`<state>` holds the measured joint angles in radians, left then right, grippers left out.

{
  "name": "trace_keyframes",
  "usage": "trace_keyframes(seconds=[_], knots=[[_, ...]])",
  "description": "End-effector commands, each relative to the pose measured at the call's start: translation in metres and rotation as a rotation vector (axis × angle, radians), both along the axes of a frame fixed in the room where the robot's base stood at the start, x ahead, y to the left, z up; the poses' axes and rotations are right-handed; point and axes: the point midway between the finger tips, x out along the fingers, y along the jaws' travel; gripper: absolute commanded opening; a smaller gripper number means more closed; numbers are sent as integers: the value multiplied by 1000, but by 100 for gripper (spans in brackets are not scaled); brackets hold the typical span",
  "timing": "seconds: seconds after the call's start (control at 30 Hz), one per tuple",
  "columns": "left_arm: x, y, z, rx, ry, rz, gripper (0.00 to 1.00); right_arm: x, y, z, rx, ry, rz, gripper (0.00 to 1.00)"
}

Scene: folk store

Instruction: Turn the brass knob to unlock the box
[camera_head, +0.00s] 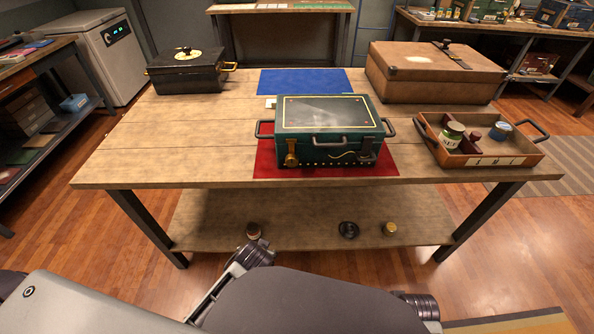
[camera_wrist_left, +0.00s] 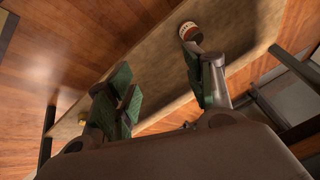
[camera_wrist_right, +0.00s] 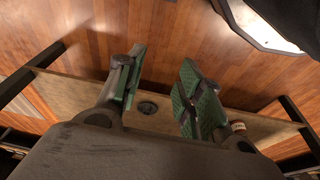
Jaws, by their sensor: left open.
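The teal box (camera_head: 327,128) stands shut on a red mat (camera_head: 264,168) on the wooden table, with a carrying handle at each end. The brass knob (camera_head: 291,155) is on the left part of its front face; a dark latch (camera_head: 366,148) is on the right part. My left gripper (camera_wrist_left: 163,85) is open and empty in the left wrist view, low by the table's lower shelf, away from the knob. My right gripper (camera_wrist_right: 163,82) is open and empty in the right wrist view, also low by the shelf. Both are largely hidden in the head view.
A brown case (camera_head: 430,85) and an orange tray (camera_head: 478,157) with jars stand at right. A black box (camera_head: 187,75) stands at back left, a blue mat (camera_head: 304,81) behind the teal box. The lower shelf (camera_head: 310,210) holds small items. The table's front left is clear.

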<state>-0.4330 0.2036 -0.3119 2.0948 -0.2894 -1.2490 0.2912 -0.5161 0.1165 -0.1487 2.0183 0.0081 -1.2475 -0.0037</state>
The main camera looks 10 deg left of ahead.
Motion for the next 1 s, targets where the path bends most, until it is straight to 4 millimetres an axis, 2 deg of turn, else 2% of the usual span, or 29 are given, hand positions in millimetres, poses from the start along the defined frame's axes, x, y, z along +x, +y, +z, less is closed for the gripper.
trace_keyframes(seconds=[0.2, 0.4, 0.67, 1.0], knots=[[0, -3, 38, 1, -54, 38, 53, 0, 3, 27, 7, -11, -1, 37], [8, -9, 79, 21, -164, 93, 53, -4, 7, 38, 16, -8, 3, 37], [22, -22, 125, 37, -362, 161, 53, -9, 12, 30, 26, 5, 10, 37], [31, -49, 196, -14, -705, 229, 53, -17, 22, 10, 41, 28, 22, 37]])
